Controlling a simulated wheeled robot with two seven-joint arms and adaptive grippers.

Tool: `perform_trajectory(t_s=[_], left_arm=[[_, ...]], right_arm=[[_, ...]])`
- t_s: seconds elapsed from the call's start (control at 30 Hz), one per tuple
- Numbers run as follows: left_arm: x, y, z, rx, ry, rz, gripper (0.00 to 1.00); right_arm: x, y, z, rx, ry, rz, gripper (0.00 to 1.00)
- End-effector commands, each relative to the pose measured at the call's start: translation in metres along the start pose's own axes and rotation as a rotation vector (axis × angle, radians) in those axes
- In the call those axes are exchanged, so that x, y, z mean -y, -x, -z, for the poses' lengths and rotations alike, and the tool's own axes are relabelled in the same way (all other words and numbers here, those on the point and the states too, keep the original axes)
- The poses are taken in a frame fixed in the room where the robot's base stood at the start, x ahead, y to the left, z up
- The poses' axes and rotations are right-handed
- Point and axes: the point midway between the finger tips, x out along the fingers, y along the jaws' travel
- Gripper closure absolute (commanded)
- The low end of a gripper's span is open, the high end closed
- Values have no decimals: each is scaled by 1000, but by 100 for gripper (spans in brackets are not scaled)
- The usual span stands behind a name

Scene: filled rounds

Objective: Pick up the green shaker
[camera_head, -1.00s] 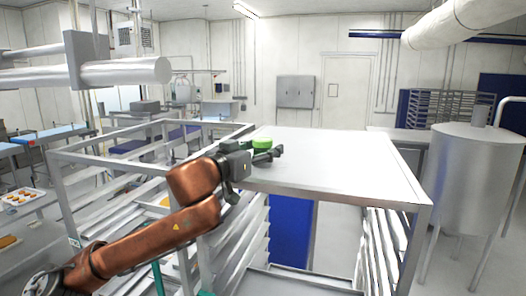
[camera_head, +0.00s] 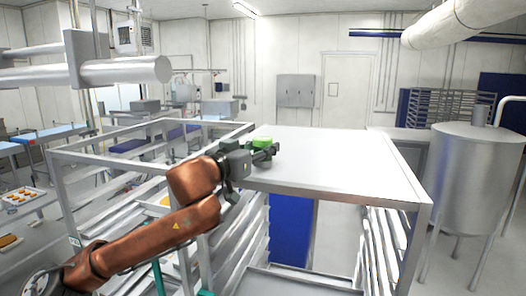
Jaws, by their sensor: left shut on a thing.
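The green shaker (camera_head: 262,141) is at the left side of the white top of the rack (camera_head: 340,160). Only its green upper part shows; its lower part is hidden behind my left gripper. My left gripper (camera_head: 269,153) comes in from the left on a copper-coloured arm and is shut on the shaker. From this angle I cannot tell whether the shaker touches the top or is lifted clear of it. My right gripper is not in view.
The rest of the white top is bare. An open rack frame (camera_head: 110,145) with trays stands to the left. A steel tank (camera_head: 474,175) stands to the right. Blue worktables are at the far left.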

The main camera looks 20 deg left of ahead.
Motion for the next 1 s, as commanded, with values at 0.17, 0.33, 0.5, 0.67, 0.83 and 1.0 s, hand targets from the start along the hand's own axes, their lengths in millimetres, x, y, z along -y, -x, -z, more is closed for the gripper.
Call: perform_trajectory(t_s=[0.17, 0.33, 0.5, 0.67, 0.83, 1.0], left_arm=[[0, 0, 2, -2, 0, 0, 89], [-1, 0, 11, -4, 0, -1, 89], [-1, 0, 28, -5, 1, -2, 89], [-2, 22, 57, -7, 0, -2, 89], [-2, 48, 88, -6, 1, -1, 89], [-3, 85, 105, -6, -1, -1, 89]], right_arm=[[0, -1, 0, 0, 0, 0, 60], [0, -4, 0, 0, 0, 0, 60], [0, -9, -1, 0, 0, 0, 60], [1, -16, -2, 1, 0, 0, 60], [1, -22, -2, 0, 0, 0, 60], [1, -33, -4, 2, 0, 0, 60]])
